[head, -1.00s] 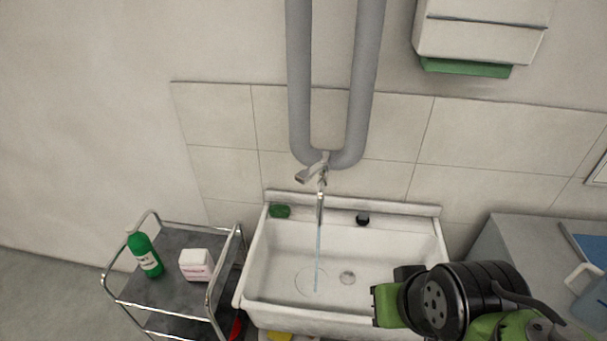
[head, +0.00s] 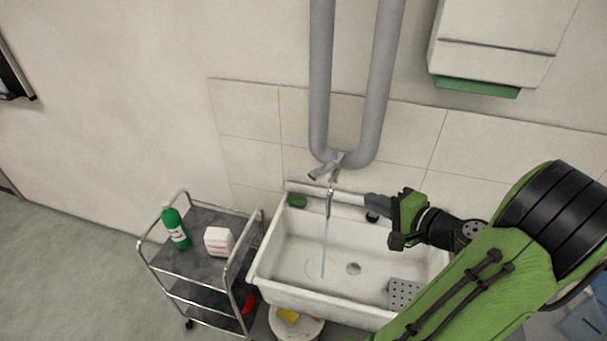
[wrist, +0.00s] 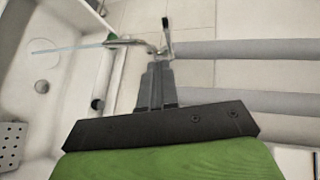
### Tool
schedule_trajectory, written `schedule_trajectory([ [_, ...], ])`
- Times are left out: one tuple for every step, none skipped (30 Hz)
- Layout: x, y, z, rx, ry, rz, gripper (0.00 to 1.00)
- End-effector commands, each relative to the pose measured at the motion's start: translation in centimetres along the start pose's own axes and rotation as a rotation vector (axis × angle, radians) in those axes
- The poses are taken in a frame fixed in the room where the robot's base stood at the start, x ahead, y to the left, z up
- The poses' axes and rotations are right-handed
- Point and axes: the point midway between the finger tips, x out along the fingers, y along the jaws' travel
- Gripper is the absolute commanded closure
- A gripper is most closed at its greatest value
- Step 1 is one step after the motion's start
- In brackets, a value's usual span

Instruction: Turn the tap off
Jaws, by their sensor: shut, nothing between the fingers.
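The metal tap (head: 328,172) is on the wall below the grey pipes, with its lever up to the left. A thin stream of water (head: 324,245) runs from its spout into the white sink (head: 285,290). In the wrist view the tap (wrist: 160,48) lies just beyond my fingertips, its lever (wrist: 167,30) pointing up the picture. My gripper (head: 368,199) is shut and empty, to the right of the tap above the sink's back edge. Its closed fingers also show in the wrist view (wrist: 158,68). Whether they touch the tap is unclear; a small gap seems to show.
Two grey pipes (head: 380,80) rise above the tap. A green sponge (head: 297,201) lies on the sink's back ledge. A metal trolley (head: 185,262) with a green bottle (head: 175,228) and a white box (head: 218,241) stands left. A towel dispenser (head: 500,40) hangs upper right.

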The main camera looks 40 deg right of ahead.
Motion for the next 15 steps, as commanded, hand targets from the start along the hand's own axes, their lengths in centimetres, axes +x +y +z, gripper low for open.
schedule_trajectory([
  [-0.2,0.0,-0.2,0.007,0.009,-0.007,1.0],
  [-0.2,0.0,-0.3,0.008,0.01,-0.009,1.0],
  [-0.2,0.0,-0.3,0.007,0.009,-0.009,1.0],
  [-0.2,0.0,-0.2,0.007,0.009,-0.008,1.0],
  [-0.2,0.0,-0.2,0.006,0.008,-0.008,1.0],
  [-0.1,0.1,-0.2,0.006,0.008,-0.007,1.0],
  [-0.1,0.1,-0.2,0.006,0.007,-0.007,1.0],
  [-0.1,0.1,-0.2,0.005,0.007,-0.007,1.0],
  [-0.1,0.1,-0.2,0.005,0.006,-0.006,1.0],
  [0.1,0.1,-0.2,0.005,0.006,-0.006,1.0],
  [0.3,0.1,-0.2,0.005,0.005,-0.006,1.0],
  [0.7,0.1,-0.1,0.005,0.003,-0.007,1.0],
  [1.2,0.1,-0.1,0.005,0.002,-0.007,1.0],
  [1.7,0.1,-0.1,0.005,0.0,-0.007,1.0],
  [2.5,0.1,0.0,0.004,-0.001,-0.006,1.0],
])
